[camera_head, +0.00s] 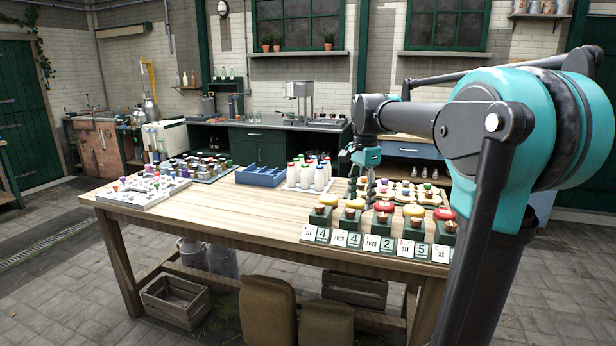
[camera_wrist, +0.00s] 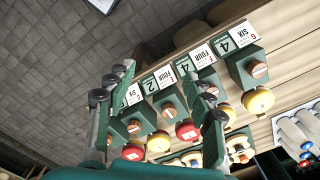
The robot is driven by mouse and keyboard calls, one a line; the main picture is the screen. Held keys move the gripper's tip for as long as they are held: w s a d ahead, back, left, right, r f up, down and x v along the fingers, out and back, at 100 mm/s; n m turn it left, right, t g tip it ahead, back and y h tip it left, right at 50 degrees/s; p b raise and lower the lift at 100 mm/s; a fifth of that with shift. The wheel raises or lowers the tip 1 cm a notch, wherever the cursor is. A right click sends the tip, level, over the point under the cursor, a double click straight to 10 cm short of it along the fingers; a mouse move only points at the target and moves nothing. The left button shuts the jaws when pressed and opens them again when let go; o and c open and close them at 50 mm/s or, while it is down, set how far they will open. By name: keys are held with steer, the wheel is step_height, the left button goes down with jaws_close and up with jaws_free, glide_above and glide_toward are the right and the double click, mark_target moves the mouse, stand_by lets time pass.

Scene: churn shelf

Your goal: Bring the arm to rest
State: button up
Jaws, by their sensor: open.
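My gripper (camera_head: 364,190) hangs from my teal and grey arm above the right part of the wooden table (camera_head: 190,222), behind the front row of green stands. In the wrist view my gripper (camera_wrist: 162,90) has its two dark fingers spread apart, with nothing held between them. Beyond the fingers are several green stands with white word-and-number cards and red or yellow rounded tops. I cannot tell how high the fingertips are above the table, or whether they touch anything.
A pale tray (camera_head: 143,200) of small coloured pieces lies at the left. Wooden crates (camera_head: 176,300) and brown sacks (camera_head: 268,312) are low at the front. The table's front left is bare.

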steer(key=s+d+f+n+t, duration=0.2)
steer(key=s+f+n, duration=0.4)
steer(key=s+f, duration=0.4)
steer(key=s+d+f+n+t, duration=0.1)
steer(key=s+f+n+t, duration=0.1)
steer(key=s+f+n, duration=0.4)
steer(key=s+f, duration=0.5)
steer(key=f, duration=0.5)
steer(key=shift+s+d+f, duration=0.3)
steer(key=shift+d+f, duration=0.1)
